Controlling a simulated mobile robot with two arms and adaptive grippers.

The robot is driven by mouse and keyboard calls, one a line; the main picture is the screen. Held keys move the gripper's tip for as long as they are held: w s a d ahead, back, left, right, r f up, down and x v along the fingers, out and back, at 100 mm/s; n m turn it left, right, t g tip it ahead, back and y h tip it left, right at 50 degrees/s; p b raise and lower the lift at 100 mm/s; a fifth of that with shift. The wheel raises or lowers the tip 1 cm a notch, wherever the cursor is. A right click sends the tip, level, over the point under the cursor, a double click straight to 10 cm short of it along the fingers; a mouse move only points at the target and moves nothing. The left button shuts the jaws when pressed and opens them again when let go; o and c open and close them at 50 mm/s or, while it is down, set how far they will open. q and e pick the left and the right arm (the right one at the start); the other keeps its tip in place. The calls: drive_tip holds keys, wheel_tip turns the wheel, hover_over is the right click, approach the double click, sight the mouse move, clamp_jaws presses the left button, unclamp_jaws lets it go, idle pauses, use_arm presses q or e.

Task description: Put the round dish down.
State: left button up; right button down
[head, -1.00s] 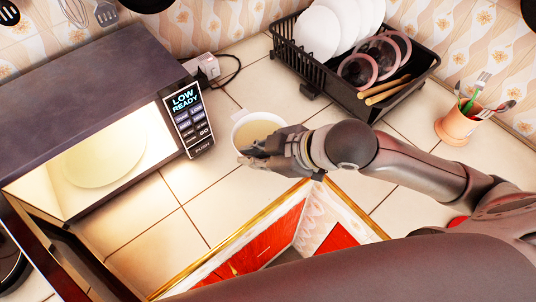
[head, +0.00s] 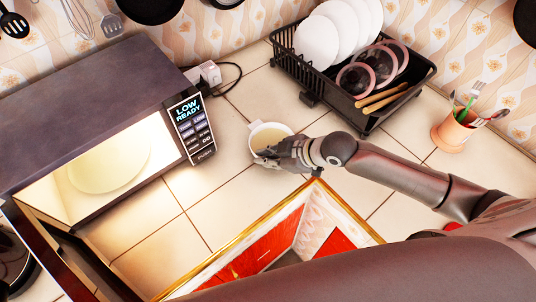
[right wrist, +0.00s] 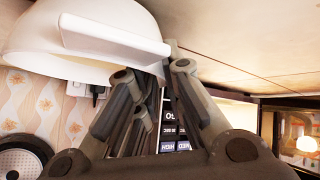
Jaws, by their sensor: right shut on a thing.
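The round dish (head: 270,131) is a white bowl with a pale yellow inside, in the middle of the head view. My right gripper (head: 272,157) is shut on its near edge. In the right wrist view the dish (right wrist: 35,40) fills the upper left, with a flat white handle tab beside the fingers of my right gripper (right wrist: 155,80). The dish looks roughly level over the tiled counter (head: 225,205). I cannot tell whether its base touches the tiles. My left gripper is not in view.
The lit microwave (head: 85,75) stands open on the left, its panel reading "LOW READY". A black dish rack (head: 300,68) with plates stands behind right. A utensil cup (head: 452,132) stands at the right. Tiles between microwave and dish are clear.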

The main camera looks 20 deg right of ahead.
drive_tip(key=c, duration=2)
unclamp_jaws()
drive_tip(key=shift+f, duration=0.1)
drive_tip(key=o, duration=0.5)
drive_tip(key=shift+c, duration=0.2)
drive_tip(key=b+v, duration=0.1)
drive_tip(key=v, duration=1.1)
drive_tip(key=shift+b, duration=0.3)
drive_tip(key=shift+a, duration=0.15)
